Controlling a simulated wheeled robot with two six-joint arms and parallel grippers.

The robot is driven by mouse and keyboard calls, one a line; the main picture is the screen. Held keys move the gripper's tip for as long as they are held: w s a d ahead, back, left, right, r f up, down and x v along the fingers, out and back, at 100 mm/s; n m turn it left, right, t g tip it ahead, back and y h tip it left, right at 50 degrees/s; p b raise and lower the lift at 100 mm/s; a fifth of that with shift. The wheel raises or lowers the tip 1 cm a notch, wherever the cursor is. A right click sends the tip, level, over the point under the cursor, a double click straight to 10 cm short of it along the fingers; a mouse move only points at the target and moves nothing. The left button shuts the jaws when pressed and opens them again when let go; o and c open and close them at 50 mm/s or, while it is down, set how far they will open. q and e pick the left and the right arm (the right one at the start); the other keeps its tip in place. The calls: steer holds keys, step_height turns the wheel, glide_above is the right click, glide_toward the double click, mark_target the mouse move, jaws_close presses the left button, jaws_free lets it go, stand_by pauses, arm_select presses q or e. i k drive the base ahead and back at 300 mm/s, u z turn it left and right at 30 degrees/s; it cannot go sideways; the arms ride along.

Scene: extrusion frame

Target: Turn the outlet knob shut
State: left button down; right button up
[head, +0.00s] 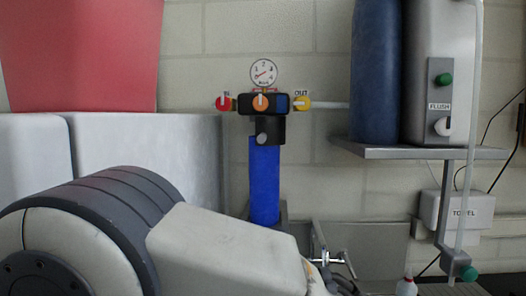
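An orange knob (261,102) is in the middle and a red knob (224,103) on the left. A round gauge (264,72) stands above, and a blue cylinder (265,185) hangs below. My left arm crosses the lower left, below the knobs and apart from them. I cannot make out either gripper's fingers.
A grey shelf (420,153) at right carries a dark blue tank (376,75) and a pale unit (425,65) marked FLUSH. A towel box (456,212) is below. Metal fittings (318,245) show at bottom centre. The space before the outlet knob looks clear.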

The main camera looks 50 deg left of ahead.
mark_target(302, 103)
steer(key=z, duration=1.55)
steer(key=i, duration=0.55)
steer(key=u, duration=2.55)
